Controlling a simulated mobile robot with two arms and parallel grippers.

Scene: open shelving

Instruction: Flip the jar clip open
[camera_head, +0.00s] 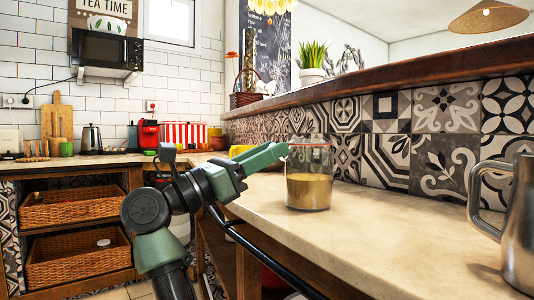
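The glass jar (309,187) stands upright on the beige counter, about half filled with a tan substance. A thin reddish line shows at its rim. Its clip is too small to make out, and the upper left of the jar is close to my gripper's tip.
A metal pitcher (521,225) stands at the right front of the counter (400,235). A tiled wall with a wooden ledge (400,75) runs behind the jar. Yellow items (240,150) sit behind the gripper. The counter between jar and pitcher is clear.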

